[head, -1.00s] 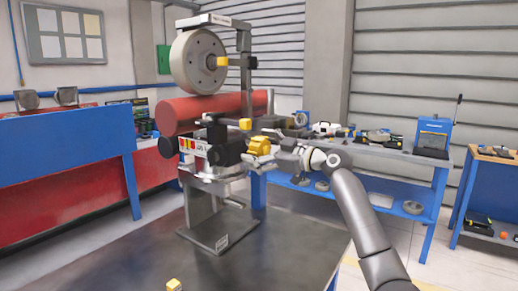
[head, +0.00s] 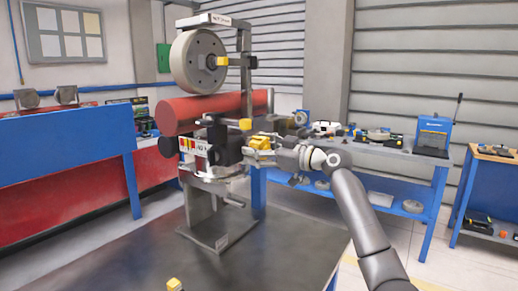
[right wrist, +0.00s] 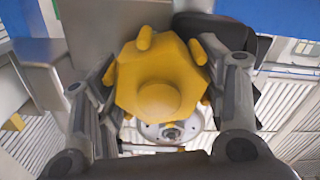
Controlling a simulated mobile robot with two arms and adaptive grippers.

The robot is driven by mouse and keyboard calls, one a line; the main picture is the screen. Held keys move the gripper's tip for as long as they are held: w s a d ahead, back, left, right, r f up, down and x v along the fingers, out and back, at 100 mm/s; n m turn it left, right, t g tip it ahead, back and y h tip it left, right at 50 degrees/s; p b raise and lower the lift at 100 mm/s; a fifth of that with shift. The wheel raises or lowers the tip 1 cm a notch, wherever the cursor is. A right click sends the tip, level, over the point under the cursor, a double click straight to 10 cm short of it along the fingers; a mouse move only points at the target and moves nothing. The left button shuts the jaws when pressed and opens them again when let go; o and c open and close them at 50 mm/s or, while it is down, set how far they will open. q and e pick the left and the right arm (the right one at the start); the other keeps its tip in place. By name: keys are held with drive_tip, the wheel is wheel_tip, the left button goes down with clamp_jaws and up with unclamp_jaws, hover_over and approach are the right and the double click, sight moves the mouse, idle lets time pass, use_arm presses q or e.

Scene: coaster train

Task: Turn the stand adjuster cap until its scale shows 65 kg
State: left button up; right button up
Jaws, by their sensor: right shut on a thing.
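The stand (head: 215,225) stands on the dark table, with a wheel and a red roller above. The yellow adjuster cap (head: 259,143) is at the right side of its middle part. In the right wrist view the cap (right wrist: 158,85) looks many-sided, with a round knob in its middle. My right gripper (head: 268,144) is shut on the cap, a finger on either side. A label with red and yellow bands (head: 194,147) faces the front of the stand. The scale reading is too small to make out. My left gripper is not in view.
The dark table (head: 285,245) is mostly bare, with a small yellow piece (head: 174,284) at its front edge. A blue bench (head: 395,162) with tools stands behind my right arm. A blue and red bench (head: 60,160) stands at the left.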

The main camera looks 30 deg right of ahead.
drive_tip(key=m+p, duration=0.1)
drive_tip(key=m, duration=0.2)
drive_tip(key=shift+r+m, duration=0.1)
drive_tip(key=shift+m, duration=0.2)
drive_tip(key=m+p, duration=0.1)
drive_tip(key=m, duration=0.2)
drive_tip(key=shift+d+m, duration=0.1)
drive_tip(key=shift+m, duration=0.2)
drive_tip(key=m+p, duration=0.2)
drive_tip(key=m, duration=0.1)
drive_tip(key=shift+m, duration=0.4)
drive_tip(key=m+p, duration=0.2)
drive_tip(key=m, duration=0.1)
drive_tip(key=shift+m, duration=0.3)
drive_tip(key=m+p, duration=0.5)
drive_tip(key=m, duration=0.1)
drive_tip(key=m+p, duration=0.3)
drive_tip(key=shift+m+p, duration=0.3)
drive_tip(key=shift+m, duration=0.1)
drive_tip(key=shift+f+m+p, duration=0.2)
drive_tip(key=shift+m+p, duration=1.15)
drive_tip(key=shift+m, duration=0.25)
drive_tip(key=shift+f, duration=0.1)
